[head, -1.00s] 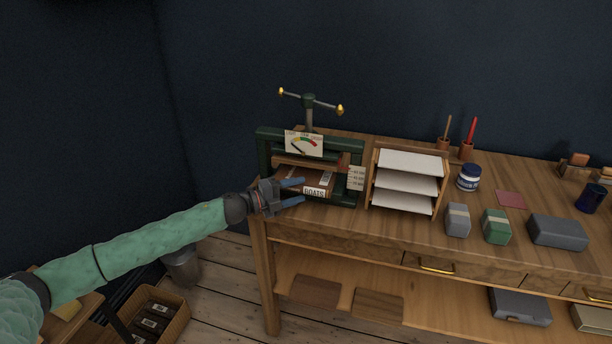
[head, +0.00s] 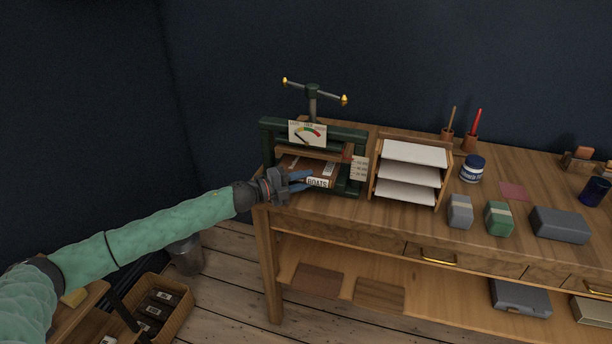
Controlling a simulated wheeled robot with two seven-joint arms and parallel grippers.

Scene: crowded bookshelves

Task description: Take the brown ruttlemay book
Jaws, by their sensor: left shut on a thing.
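A brown book (head: 306,170) lies flat in the dark green screw press (head: 355,136) at the left end of the workbench. Its edge facing me bears a white label that reads "BOATS"; I cannot read "ruttlemay" on it. The fingers hide that corner. The press's wooden plate is above the book, under a dial card. My right gripper is not in view.
A paper rack (head: 410,172) with white sheets stands close to the right of the press. Beyond it are a blue-and-white jar (head: 472,168) and small boxes (head: 498,218). A basket (head: 160,308) of dark books stands on the floor at lower left.

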